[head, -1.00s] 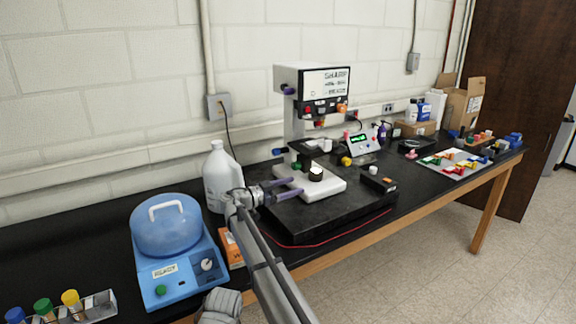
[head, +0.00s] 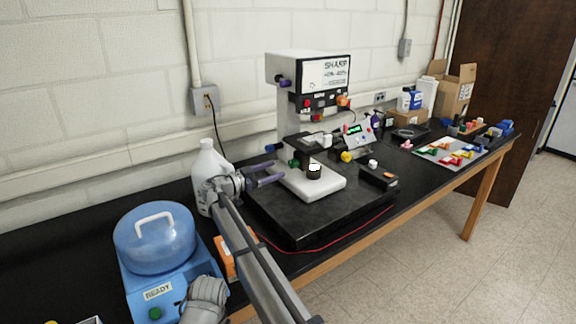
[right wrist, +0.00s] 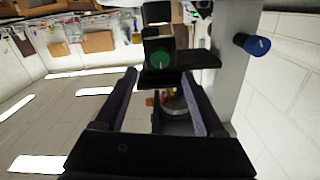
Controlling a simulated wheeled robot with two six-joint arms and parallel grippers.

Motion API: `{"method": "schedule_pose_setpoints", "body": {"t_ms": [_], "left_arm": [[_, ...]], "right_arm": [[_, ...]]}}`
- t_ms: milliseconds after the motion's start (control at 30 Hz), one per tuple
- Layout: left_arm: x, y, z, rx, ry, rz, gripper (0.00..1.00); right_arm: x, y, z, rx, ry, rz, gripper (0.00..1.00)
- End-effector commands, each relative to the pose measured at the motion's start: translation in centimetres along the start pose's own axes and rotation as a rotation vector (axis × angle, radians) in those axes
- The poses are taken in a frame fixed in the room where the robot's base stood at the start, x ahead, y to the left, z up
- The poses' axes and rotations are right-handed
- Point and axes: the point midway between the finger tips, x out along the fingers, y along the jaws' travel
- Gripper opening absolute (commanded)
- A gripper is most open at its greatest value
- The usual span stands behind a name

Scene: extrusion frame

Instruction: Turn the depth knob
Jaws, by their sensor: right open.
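The Sharp machine (head: 328,73) stands on a black slab with several coloured knobs. No readable label marks one as the depth knob. A green knob (head: 294,162) and a blue knob (head: 275,147) sit low on its left side, and a purple knob (head: 284,83) higher up. My right gripper (head: 281,171) is open and empty, left of the white stage, close to the green knob. In the right wrist view the green knob (right wrist: 160,60) shows just past and between the fingertips, apart from them; a blue knob (right wrist: 257,45) is off to the right.
A white jug (head: 205,165) stands just behind my right wrist. A blue device with a domed lid (head: 155,238) is at lower left, with an orange box (head: 224,258) beside my arm. A low black box (head: 379,177) with a white knob lies right of the stage.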

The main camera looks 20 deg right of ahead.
Motion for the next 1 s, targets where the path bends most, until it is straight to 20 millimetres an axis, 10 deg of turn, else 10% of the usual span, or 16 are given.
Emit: {"method": "schedule_pose_setpoints", "body": {"t_ms": [500,800,1000], "left_arm": [[0.0,0.0,0.0,0.0,0.0,0.0,0.91],[0.0,0.0,0.0,0.0,0.0,0.0,0.91],[0.0,0.0,0.0,0.0,0.0,0.0,0.91]], "right_arm": [[6.8,0.0,0.0,0.0,0.0,0.002,0.72],[7.2,0.0,0.0,0.0,0.0,0.0,0.72],[7.2,0.0,0.0,0.0,0.0,0.0,0.49]]}}
